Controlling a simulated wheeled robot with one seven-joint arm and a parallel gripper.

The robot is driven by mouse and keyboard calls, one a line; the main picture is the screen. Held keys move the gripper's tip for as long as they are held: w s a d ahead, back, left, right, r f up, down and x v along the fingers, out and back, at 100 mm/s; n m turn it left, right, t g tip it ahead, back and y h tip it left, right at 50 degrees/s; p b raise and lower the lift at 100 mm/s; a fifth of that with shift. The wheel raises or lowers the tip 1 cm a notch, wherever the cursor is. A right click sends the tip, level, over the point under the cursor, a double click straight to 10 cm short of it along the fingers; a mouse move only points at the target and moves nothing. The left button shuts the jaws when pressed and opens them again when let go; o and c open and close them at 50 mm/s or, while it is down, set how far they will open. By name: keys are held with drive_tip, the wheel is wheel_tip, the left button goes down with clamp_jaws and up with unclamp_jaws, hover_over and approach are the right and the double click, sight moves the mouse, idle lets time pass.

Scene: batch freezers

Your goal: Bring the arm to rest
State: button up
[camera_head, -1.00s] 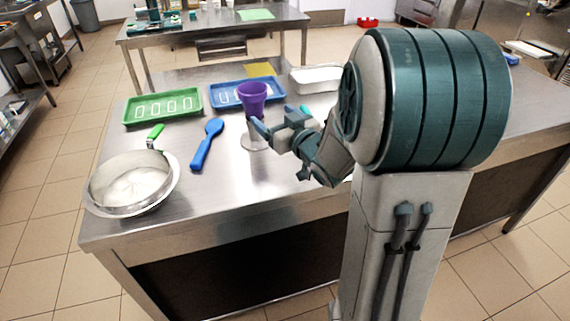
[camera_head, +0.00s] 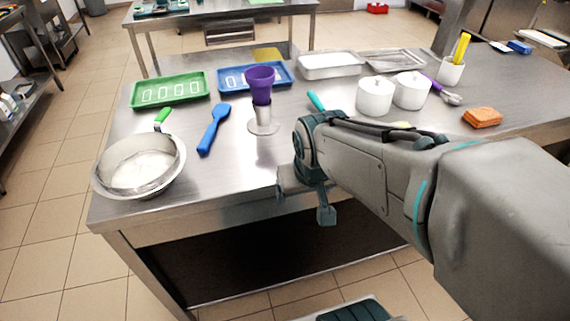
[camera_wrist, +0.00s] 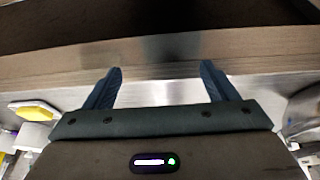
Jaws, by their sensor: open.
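My gripper (camera_wrist: 158,85) shows in the wrist view with its two dark blue fingers spread wide and nothing between them. Past the fingers is the bare steel front edge of the table (camera_wrist: 160,50). In the head view my arm reaches in from the right, and its end hangs low at the table's front edge. The fingers cannot be made out clearly there. The purple cup (camera_head: 260,82) sits on a metal holder (camera_head: 263,118) on the table, behind and left of the arm, apart from it.
On the table (camera_head: 200,185) are a metal bowl (camera_head: 172,178), a blue spatula (camera_head: 214,128), green (camera_head: 137,92) and blue (camera_head: 284,74) trays, two white lidded pots (camera_head: 375,97), an orange cloth stack (camera_head: 482,117) and a white holder (camera_head: 450,70). Bare steel lies between bowl and arm.

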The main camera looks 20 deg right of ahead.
drive_tip(key=shift+g+y, duration=0.3)
drive_tip(key=shift+g, duration=0.6)
drive_tip(key=s, duration=0.1)
drive_tip(key=s+a, duration=0.1)
drive_tip(key=s, duration=0.2)
drive_tip(key=shift+s+a, duration=0.3)
drive_tip(key=shift+a, duration=0.05)
drive_tip(key=p+v, duration=0.2)
drive_tip(key=w+p+v, duration=0.1)
drive_tip(key=p+v, duration=0.1)
drive_tip(key=shift+d+r, duration=0.1)
drive_tip(key=shift+r, duration=0.35)
